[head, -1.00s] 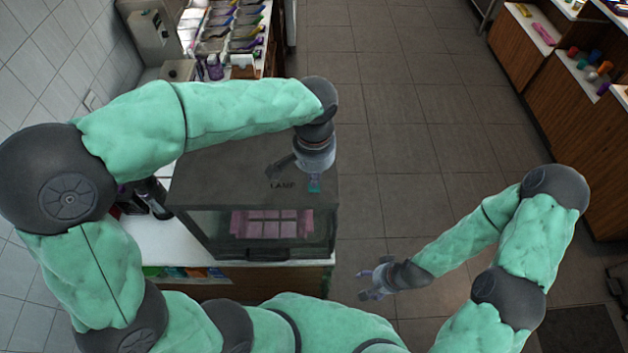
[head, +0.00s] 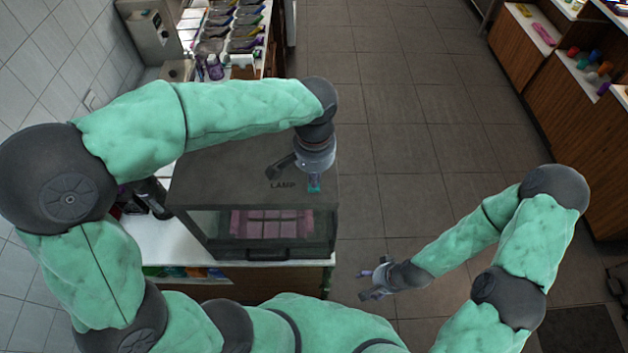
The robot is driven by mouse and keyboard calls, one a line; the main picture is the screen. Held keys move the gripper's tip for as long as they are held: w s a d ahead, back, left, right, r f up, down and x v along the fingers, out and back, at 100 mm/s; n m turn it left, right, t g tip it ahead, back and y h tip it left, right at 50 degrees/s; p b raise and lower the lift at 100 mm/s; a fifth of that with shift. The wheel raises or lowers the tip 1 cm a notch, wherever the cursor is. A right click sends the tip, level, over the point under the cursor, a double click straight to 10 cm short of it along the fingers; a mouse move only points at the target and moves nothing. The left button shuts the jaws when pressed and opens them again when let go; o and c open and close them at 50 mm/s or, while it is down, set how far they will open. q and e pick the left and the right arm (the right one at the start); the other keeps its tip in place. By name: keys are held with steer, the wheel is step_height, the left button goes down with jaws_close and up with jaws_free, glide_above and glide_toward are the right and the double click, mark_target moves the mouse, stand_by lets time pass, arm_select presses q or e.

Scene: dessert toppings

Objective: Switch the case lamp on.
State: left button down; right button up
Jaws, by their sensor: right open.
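The dark display case (head: 215,180) stands on the white counter, with the word LAMP on its top and pink items (head: 265,222) behind its front glass. My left gripper (head: 309,180) is over the right part of the case top, just right of the LAMP lettering, with a teal tip pointing toward the front. Whether it touches the top, and whether its fingers are apart, I cannot tell. The lamp switch cannot be made out. The inside of the case looks dim. My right gripper (head: 370,284) is open and empty over the floor, right of the counter.
Behind my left arm, a counter holds trays of packets (head: 238,30), purple bottles (head: 214,68) and a grey machine (head: 150,30). Wooden cabinets (head: 565,120) with small coloured items stand at the far right. The tiled floor (head: 415,130) between is clear.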

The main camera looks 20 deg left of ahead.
arm_select(q)
steer(key=shift+f+b, duration=0.7)
steer(key=shift+f, duration=0.4)
stand_by(0.5)
steer(key=shift+r, duration=0.15)
steer(key=shift+r+p, duration=2.7)
steer(key=shift+r, duration=0.75)
